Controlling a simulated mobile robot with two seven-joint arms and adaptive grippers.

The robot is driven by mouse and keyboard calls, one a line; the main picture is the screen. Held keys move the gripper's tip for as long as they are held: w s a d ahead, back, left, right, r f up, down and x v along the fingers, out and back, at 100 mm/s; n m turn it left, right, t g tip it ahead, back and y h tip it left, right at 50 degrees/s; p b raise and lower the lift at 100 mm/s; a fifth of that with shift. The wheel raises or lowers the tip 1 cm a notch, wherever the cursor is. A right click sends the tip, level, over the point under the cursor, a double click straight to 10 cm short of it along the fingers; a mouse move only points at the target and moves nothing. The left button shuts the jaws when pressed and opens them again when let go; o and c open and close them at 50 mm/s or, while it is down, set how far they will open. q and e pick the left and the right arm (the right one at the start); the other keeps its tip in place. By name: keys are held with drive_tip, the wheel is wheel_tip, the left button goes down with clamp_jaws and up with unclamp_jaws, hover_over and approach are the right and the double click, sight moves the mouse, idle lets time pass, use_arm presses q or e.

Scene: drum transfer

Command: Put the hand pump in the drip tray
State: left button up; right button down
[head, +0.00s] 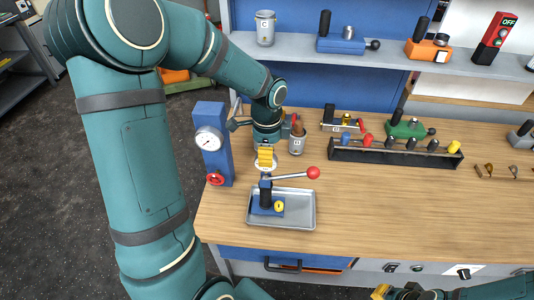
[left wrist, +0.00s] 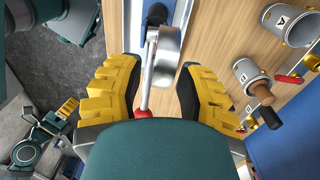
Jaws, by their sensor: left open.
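The hand pump (head: 266,195) has a blue base with a yellow-faced dial, a dark upright body and a lever with a red ball. It stands upright in the grey metal drip tray (head: 305,222), toward its left side. My left gripper (head: 265,160) is just above and behind the pump. In the left wrist view, its yellow fingers (left wrist: 158,90) are spread apart, with the pump's metal top (left wrist: 165,55) and lever showing between them, apparently ungripped. My right gripper (head: 382,292) shows only partly at the bottom edge; its fingertips are unclear.
A blue post with a gauge (head: 209,138) stands left of the tray. A grey cup holding a brown-handled tool (head: 297,143) is behind it. A black rack (head: 395,154) with several coloured knobs stands at the back. The bench right of the tray (head: 420,215) is clear.

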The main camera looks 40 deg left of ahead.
use_arm(q)
wheel_tip(320, 180, up, 12)
drive_tip(key=p, duration=0.1)
drive_tip(key=shift+f, duration=0.25)
drive_tip(key=shift+a, duration=0.1)
idle(0.4)
